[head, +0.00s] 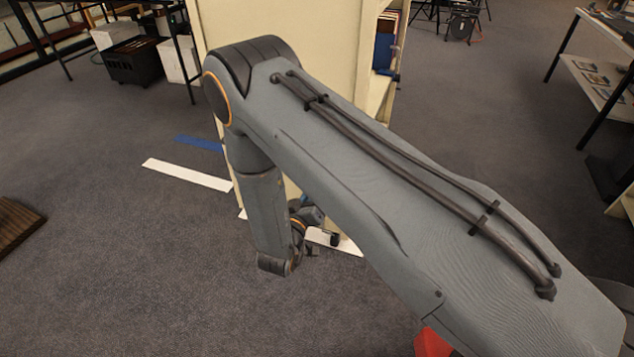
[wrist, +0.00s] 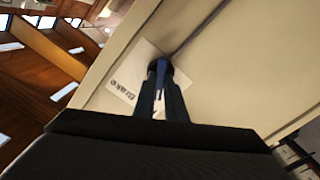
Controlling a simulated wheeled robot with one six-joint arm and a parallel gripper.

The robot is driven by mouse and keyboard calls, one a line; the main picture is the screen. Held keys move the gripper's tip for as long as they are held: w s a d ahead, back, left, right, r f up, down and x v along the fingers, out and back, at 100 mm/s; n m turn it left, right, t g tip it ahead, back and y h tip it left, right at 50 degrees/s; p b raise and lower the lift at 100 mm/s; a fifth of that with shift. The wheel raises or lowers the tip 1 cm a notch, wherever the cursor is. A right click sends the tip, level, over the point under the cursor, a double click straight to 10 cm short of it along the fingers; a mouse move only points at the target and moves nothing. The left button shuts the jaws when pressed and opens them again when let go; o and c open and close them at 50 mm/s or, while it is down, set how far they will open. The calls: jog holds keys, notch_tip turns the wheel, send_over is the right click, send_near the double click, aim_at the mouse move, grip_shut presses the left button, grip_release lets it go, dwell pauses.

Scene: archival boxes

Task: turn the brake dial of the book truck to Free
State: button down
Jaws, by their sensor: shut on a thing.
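The book truck (head: 285,35) is a cream cabinet standing behind my arm in the head view. Its cream panel also fills much of the wrist view (wrist: 240,70). A white label plate (wrist: 122,88) reading "Brake" is on that panel. The brake dial (wrist: 160,67), dark with a blue grip, sits on the plate. My gripper (wrist: 161,88) is shut on the dial, with a finger on either side of the blue grip. The fingers hide part of the dial and plate, so its setting cannot be read. My arm hides the dial in the head view.
A black crate (head: 134,60) stands at the back left. A table with papers (head: 598,75) stands at the right.

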jog(key=shift+n, duration=0.3)
jog(key=c, duration=1.8)
grip_release()
jog(key=p+v, duration=0.1)
jog(key=v, duration=0.7)
jog(key=shift+p, duration=0.4)
jog(key=shift+w+a, duration=0.1)
jog(key=shift+w, duration=0.05)
